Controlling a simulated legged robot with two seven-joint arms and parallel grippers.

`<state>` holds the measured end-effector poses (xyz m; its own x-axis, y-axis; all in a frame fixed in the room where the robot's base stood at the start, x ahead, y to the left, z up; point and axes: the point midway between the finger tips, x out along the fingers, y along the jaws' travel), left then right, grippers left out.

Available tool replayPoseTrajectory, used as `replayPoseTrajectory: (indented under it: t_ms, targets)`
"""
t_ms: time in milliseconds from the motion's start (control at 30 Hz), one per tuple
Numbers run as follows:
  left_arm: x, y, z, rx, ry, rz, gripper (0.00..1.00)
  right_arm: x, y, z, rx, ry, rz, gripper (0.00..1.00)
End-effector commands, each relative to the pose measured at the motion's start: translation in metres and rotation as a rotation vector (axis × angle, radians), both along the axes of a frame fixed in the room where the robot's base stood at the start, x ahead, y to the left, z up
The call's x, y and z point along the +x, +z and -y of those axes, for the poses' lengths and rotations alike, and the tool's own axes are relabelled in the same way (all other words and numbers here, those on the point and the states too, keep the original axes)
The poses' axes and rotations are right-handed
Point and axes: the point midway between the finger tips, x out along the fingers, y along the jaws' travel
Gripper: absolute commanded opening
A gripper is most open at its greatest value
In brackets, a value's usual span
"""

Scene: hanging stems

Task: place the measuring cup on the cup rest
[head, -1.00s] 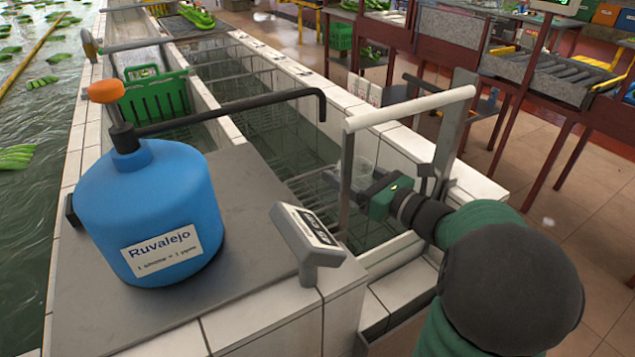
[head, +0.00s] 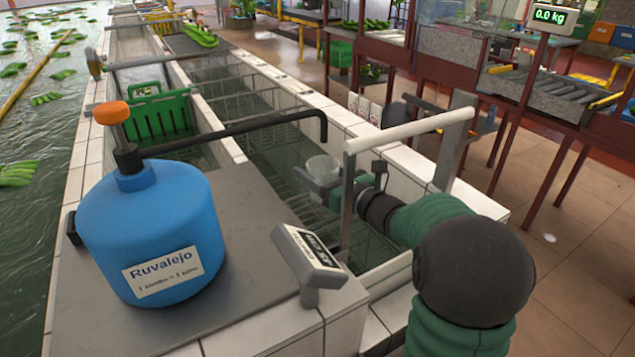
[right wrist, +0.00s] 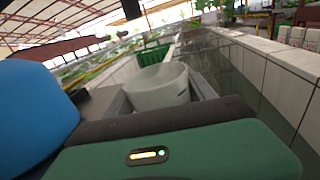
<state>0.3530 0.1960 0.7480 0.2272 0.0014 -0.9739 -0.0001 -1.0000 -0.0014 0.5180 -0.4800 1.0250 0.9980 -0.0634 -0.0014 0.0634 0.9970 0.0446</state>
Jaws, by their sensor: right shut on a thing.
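My right gripper (head: 328,185) is shut on the measuring cup (head: 323,168), a pale, translucent cup held upright over the water channel. The cup is just left of the grey post of the rail frame, below and near the bent end of the black spout. In the right wrist view the cup (right wrist: 158,86) sits between the grey fingers, with its open rim up. I cannot pick out the cup rest for sure in either view. My left gripper is not in view.
A blue pump jug (head: 152,232) with an orange knob and black spout (head: 235,132) stands on a grey counter. A small display unit (head: 308,250) sits at the counter's edge. The white-topped rail frame (head: 410,130) stands close to my right forearm.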

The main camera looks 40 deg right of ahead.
Motion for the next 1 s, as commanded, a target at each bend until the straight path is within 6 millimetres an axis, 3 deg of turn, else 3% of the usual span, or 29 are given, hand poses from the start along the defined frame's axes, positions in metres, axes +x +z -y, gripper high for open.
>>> replayPoseTrajectory:
  t_ms: [200, 500, 533, 600, 700, 1000]
  targets:
    - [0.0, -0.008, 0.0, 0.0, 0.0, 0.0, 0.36, 0.0, -0.034, 0.001, 0.004, -0.001, -0.002, 0.25]
    - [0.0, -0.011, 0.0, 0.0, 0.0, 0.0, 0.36, 0.0, -0.036, 0.0, 0.0, 0.0, 0.0, 0.25]
    - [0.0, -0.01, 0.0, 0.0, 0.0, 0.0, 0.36, 0.0, -0.036, 0.0, 0.001, 0.0, 0.0, 0.65]
    - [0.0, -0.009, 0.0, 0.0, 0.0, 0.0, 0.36, 0.0, -0.035, 0.0, 0.001, 0.0, -0.001, 0.74]
    - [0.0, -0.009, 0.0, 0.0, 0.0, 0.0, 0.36, 0.0, -0.035, 0.0, 0.001, 0.0, -0.001, 0.85]
    - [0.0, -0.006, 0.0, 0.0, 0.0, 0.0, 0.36, 0.0, -0.033, 0.0, 0.001, -0.001, -0.001, 0.85]
